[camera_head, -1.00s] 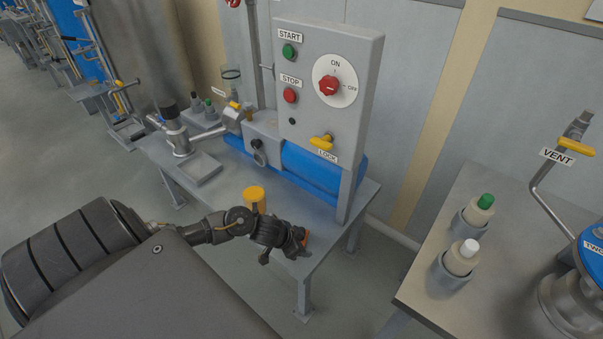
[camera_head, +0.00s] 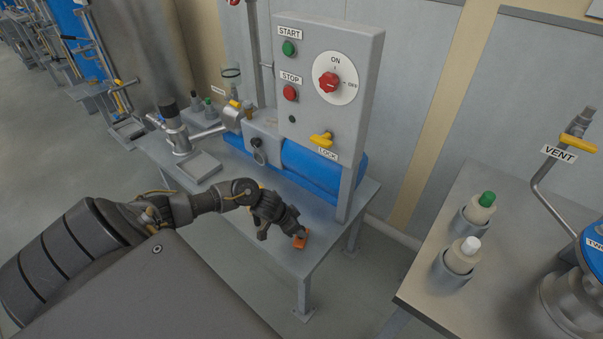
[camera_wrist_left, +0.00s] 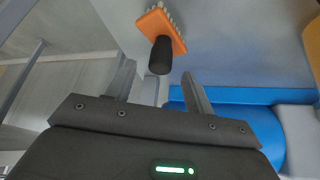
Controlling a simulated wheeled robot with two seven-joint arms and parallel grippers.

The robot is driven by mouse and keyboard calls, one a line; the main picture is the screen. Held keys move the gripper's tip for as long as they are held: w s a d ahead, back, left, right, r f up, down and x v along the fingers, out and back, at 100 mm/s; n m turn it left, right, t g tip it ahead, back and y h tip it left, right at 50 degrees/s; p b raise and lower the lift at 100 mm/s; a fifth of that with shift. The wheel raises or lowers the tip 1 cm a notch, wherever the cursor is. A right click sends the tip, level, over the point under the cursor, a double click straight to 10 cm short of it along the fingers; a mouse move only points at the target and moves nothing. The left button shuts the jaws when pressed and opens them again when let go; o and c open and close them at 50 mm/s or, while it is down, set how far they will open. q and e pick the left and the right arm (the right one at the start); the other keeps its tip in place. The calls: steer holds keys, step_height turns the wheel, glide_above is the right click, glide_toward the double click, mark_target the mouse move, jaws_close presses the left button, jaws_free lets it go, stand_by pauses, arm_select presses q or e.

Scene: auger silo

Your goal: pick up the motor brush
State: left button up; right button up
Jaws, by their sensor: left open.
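The motor brush has an orange block with pale bristles and a black handle. In the head view its orange block (camera_head: 301,240) shows at the near right part of the pump bench, partly covered by my left gripper (camera_head: 284,226). In the left wrist view the brush (camera_wrist_left: 164,30) is at top centre, its black handle (camera_wrist_left: 160,56) pointing toward my gripper. My left gripper also shows there (camera_wrist_left: 158,82), its two fingers apart and nothing held. The handle end lies between the lines of the fingers, just beyond the tips; I cannot tell if they touch.
The grey bench (camera_head: 318,262) carries a blue motor (camera_head: 300,172) and an upright control panel (camera_head: 325,90) behind my gripper. A shallow tray (camera_head: 198,167) lies at left. A second table (camera_head: 420,290) with two bottles stands at right, across a gap.

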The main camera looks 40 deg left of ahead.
mark_target(303, 227)
arm_select(q)
steer(key=x, duration=0.4)
steer(key=shift+w+f+b, duration=0.15)
steer(key=shift+f+b, duration=0.1)
steer(key=shift+b, duration=0.05)
steer(key=shift+w+d+f, duration=0.1)
steer(key=shift+f, duration=0.1)
steer(key=c, duration=1.1)
steer(key=shift+r, duration=0.45)
step_height(303, 227, up, 2)
steer(key=shift+r+p, duration=0.25)
steer(key=shift+p, duration=0.15)
steer(key=shift+s+a+r, duration=4.8)
steer(key=shift+s+a, duration=0.15)
steer(key=shift+s, duration=0.05)
arm_select(e)
steer(key=shift+a+r, duration=0.2)
